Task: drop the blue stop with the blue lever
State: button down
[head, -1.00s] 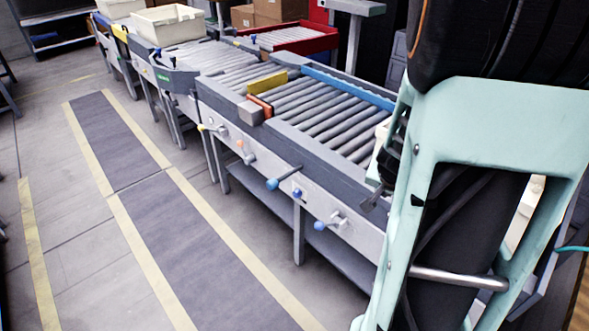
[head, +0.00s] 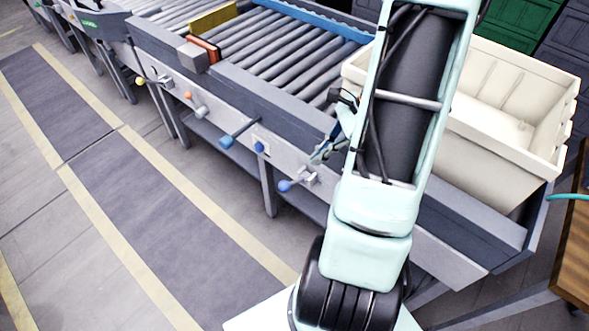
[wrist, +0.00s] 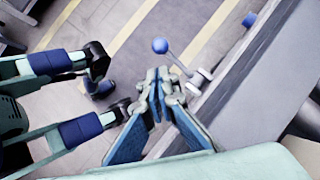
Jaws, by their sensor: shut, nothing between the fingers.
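A lever with a blue ball knob (head: 285,185) sticks out from the conveyor's front side panel. In the wrist view its blue ball (wrist: 160,45) and metal pivot lie just beyond my fingertips. My gripper (wrist: 158,74) is shut and empty, apart from the ball. In the head view my gripper (head: 322,154) is up and right of that lever, partly hidden behind my arm.
An orange-knobbed lever (head: 189,95) and a yellow-knobbed lever (head: 140,80) are farther along the panel. A yellow bar (head: 213,19) and an orange piece (head: 205,46) sit on the conveyor. A cream bin (head: 480,150) stands at its right end. The floor in front is clear.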

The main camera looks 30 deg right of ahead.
aim_at(289, 184)
jog(key=shift+w+y, duration=0.2)
jog(key=shift+y, duration=0.1)
jog(key=b+x, duration=0.1)
jog(key=x, duration=0.9)
jog(key=shift+d, duration=0.1)
jog(key=shift+f+b, duration=0.1)
jog(key=shift+b, duration=0.3)
jog(key=shift+s+a+f+h+b, duration=0.1)
jog(key=shift+a+h+b, duration=0.2)
jog(key=shift+h, duration=0.1)
